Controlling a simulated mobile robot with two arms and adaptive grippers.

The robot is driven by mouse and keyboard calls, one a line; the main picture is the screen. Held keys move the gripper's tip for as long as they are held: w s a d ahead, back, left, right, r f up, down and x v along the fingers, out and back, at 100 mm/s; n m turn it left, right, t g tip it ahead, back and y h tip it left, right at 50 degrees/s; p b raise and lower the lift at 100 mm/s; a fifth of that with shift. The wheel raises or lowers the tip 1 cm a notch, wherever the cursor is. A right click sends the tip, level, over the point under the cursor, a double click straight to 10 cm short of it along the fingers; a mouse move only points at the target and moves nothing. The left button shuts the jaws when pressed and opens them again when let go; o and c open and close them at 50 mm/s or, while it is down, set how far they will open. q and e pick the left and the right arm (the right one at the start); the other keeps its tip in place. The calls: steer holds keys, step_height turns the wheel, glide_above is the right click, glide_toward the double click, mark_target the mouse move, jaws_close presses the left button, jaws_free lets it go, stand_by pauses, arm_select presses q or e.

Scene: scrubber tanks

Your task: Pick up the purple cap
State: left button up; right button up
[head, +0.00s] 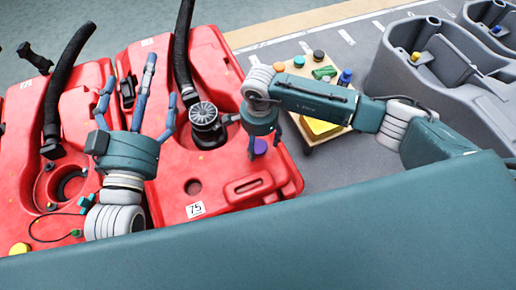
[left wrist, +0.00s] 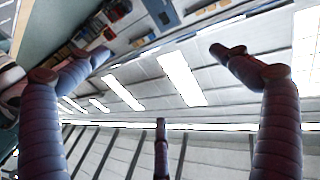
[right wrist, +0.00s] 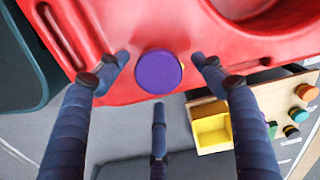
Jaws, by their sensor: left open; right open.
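The purple cap (right wrist: 158,72) is a round disc on the red tank (right wrist: 115,25), near the tank's edge. In the head view the cap (head: 261,147) is partly hidden behind my right gripper (head: 264,148). My right gripper is open and points down over the cap. In the right wrist view its fingers spread to the left, right and below the cap, with visible gaps and nothing between them but the cap. My left gripper (head: 142,85) is open and empty, with its fingers pointing up above the red tanks; its wrist view shows only the ceiling and shelves.
A small wooden stand (head: 296,84) holds coloured caps and a yellow bin (right wrist: 211,130), right of the tank. Grey tanks (head: 420,75) stand farther right. A black hose (head: 66,85) and a black round fitting (head: 204,116) rise from the red tanks.

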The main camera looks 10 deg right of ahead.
step_height(320, 180, down, 2)
steer(key=shift+f, duration=0.15)
arm_select(q)
steer(key=r, duration=0.1)
steer(key=r+t, duration=0.2)
steer(key=r, duration=0.1)
steer(key=shift+s+d+h, duration=0.15)
steer(key=shift+s+h, duration=0.15)
steer(key=shift+s, duration=0.05)
arm_select(e)
steer(key=c, duration=1)
steer(key=shift+c, duration=0.2)
